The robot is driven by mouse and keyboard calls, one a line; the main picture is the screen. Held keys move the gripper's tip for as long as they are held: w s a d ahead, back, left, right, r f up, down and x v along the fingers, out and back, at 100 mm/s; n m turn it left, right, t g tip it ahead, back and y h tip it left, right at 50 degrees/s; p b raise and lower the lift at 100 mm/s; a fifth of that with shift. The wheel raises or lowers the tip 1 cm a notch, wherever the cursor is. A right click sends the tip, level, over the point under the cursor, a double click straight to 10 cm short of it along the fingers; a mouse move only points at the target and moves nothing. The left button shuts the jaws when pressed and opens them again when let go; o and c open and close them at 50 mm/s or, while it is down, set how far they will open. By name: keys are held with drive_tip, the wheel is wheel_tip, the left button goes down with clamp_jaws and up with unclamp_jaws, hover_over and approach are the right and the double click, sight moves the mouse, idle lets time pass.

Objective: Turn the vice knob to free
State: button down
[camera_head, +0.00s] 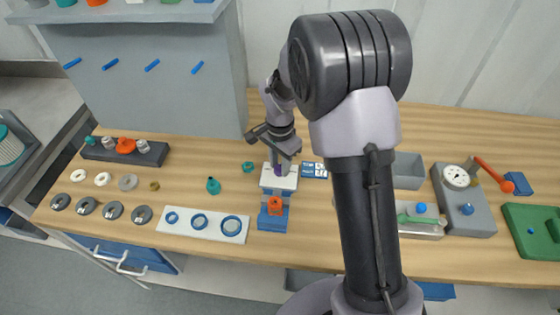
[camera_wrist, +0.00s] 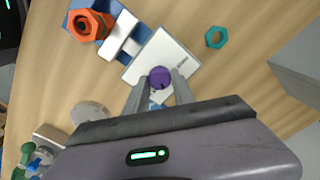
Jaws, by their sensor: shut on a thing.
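The vice shows in the head view as a blue base (camera_head: 272,223) with a white block (camera_head: 278,183) behind it. An orange hex piece (camera_head: 275,204) sits at the blue part; it also shows at the upper left of the wrist view (camera_wrist: 90,27). A round purple knob (camera_wrist: 160,77) stands on the white plate (camera_wrist: 172,55) in the wrist view. My gripper (camera_wrist: 161,80) comes from above with one finger on each side of the knob, shut on it. In the head view my gripper (camera_head: 279,163) is above the white block and hides most of the knob.
A teal nut (camera_head: 248,167) lies close by on the left, and a teal fitting (camera_head: 213,185) farther left. A white plate with blue rings (camera_head: 203,223) lies front left. A grey bin (camera_head: 407,171) and a gauge block (camera_head: 463,200) stand to the right.

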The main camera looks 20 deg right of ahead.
drive_tip(key=n+p, duration=0.1)
drive_tip(key=n, duration=0.3)
drive_tip(key=shift+r+n+p, duration=0.1)
drive_tip(key=shift+n+p, duration=0.2)
drive_tip(key=n+p, duration=0.1)
drive_tip(key=n, duration=0.2)
drive_tip(key=shift+n, duration=0.4)
drive_tip(key=n+p, duration=0.2)
drive_tip(key=n, duration=0.2)
drive_tip(key=shift+a, duration=0.1)
drive_tip(key=shift+n+p, duration=0.55)
drive_tip(key=shift+n, duration=1.65)
drive_tip(key=c, duration=1.1)
unclamp_jaws()
drive_tip(key=shift+o, duration=0.2)
